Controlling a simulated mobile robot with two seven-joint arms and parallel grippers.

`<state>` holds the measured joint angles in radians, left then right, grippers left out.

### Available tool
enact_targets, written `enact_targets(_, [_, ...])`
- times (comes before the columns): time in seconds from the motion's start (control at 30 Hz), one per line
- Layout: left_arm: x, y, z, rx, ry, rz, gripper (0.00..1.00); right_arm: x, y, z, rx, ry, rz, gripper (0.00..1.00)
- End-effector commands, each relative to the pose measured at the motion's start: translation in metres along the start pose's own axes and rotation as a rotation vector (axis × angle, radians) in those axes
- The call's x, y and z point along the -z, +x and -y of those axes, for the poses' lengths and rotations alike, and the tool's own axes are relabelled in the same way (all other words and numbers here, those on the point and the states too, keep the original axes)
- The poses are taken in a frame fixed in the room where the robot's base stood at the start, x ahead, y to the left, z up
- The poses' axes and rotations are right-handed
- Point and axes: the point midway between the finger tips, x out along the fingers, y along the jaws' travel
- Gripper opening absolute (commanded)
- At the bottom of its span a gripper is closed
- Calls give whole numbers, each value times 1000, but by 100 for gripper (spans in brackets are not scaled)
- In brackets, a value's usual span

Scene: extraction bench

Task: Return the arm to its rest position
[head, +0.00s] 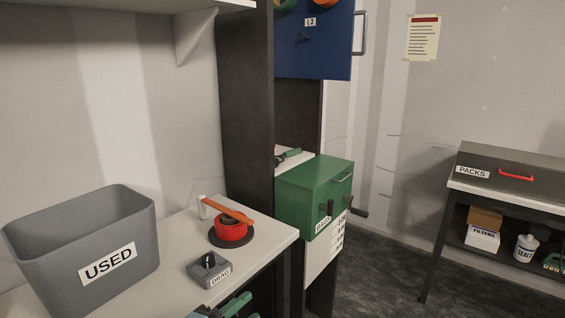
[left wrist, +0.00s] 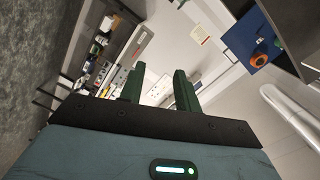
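My left gripper (head: 246,304) shows at the bottom edge of the head view, partly cut off, by the front edge of the bench with the grey bin. Its dark green fingers also show in the left wrist view (left wrist: 158,82). There they stand apart with nothing held between them, so it is open and empty. The rest of the left arm is out of the head view. My right gripper is in neither view.
The bench (head: 185,226) holds a grey USED bin (head: 130,225), a red-orange round item (head: 231,232) on a dark disc, and a small grey DRAG block (head: 222,274). A green box (head: 300,193) with dark handles stands beyond. A PACKS case (head: 490,165) is at right. Floor between is clear.

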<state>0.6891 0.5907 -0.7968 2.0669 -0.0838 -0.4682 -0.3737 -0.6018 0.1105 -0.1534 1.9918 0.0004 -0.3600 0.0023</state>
Motion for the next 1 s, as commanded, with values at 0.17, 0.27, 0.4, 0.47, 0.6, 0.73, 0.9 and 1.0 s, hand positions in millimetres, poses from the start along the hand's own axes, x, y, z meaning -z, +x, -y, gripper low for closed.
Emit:
enact_targets(0.17, [-12, -20, -50, -35, -241, 68, 33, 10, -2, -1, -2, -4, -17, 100])
enact_targets(0.27, [-21, -36, -79, -49, -383, 124, 33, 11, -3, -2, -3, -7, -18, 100])
enact_targets(0.4, [-34, -66, -123, -64, -577, 217, 33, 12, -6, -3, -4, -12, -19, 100])
enact_targets(0.47, [-40, -81, -142, -70, -658, 264, 33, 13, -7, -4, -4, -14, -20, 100])
enact_targets(0.6, [-52, -124, -189, -76, -837, 387, 33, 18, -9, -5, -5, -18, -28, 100])
enact_targets(0.73, [-61, -172, -232, -74, -993, 519, 33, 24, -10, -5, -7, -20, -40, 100])
enact_targets(0.9, [-64, -244, -284, -64, -1161, 698, 33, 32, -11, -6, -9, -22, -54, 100])
enact_targets(1.0, [-63, -279, -304, -55, -1225, 782, 33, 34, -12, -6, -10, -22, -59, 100])
